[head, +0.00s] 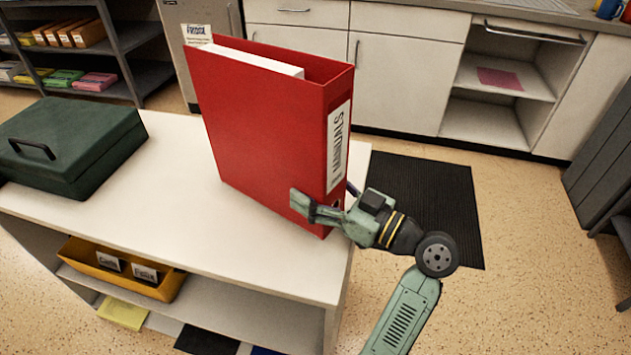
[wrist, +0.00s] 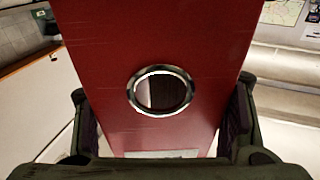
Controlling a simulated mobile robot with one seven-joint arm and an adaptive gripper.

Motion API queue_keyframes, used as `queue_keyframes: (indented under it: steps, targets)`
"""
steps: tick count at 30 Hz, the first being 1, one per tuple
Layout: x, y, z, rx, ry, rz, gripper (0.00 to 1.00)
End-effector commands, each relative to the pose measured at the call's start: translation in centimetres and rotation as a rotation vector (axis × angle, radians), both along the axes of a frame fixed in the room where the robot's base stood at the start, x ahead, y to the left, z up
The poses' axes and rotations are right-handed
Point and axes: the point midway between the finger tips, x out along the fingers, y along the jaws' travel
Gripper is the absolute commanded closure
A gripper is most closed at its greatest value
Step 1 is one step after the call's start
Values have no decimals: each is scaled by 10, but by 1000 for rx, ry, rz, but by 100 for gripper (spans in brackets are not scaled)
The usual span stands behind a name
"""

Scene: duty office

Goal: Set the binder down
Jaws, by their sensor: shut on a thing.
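The red binder (head: 265,130) stands upright at the right end of the white shelf unit's top (head: 180,215), its spine with the "MANUALS" label facing right. Its lower edge looks to be at or very close to the top; I cannot tell whether it touches. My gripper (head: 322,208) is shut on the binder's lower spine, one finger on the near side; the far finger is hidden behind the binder. In the wrist view the red spine (wrist: 205,60) with its metal-rimmed finger hole sits between both fingers (wrist: 160,125).
A dark green cash box (head: 70,145) sits on the left of the top. A yellow tray (head: 120,270) is on the shelf below. White cabinets (head: 400,70) stand behind, with a black mat (head: 425,200) on the floor. The top between box and binder is clear.

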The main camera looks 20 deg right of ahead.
Motion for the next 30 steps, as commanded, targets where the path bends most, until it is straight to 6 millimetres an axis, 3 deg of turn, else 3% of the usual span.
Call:
queue_keyframes:
  steps: [1,2,12,23,30]
  targets:
    - [0,0,0,-3,0,1,98]
    - [0,0,-3,-3,8,1,35]
    - [0,0,-2,-3,5,1,14]
    - [-3,-3,-3,-3,4,-1,14]
    - [-35,-28,-9,-4,3,-4,14]
